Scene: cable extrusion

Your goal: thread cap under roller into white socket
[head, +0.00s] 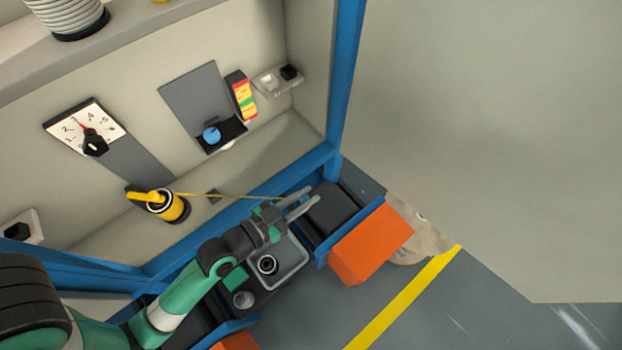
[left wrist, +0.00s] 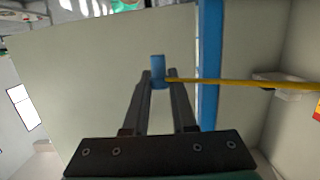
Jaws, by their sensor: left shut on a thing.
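My left gripper (head: 297,203) reaches up from the lower left in the head view, in front of the blue frame. In the left wrist view its fingers (left wrist: 158,82) are shut on a small blue cap (left wrist: 158,66). A yellow cable (left wrist: 240,83) runs from the cap to the right. In the head view the cable (head: 235,197) stretches nearly straight from a yellow and black cylinder (head: 174,207) to the gripper. A white block with a black top (head: 278,80) sits on the wall at upper right; I cannot tell whether it is the socket. I cannot make out the roller. My right gripper is out of view.
A dial panel (head: 86,125) and a grey plate with a blue knob (head: 212,134) are on the wall. A blue post (head: 345,75) stands right of them. A grey tray (head: 293,262) and an orange bin (head: 370,245) lie near the gripper. Open floor is at lower right.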

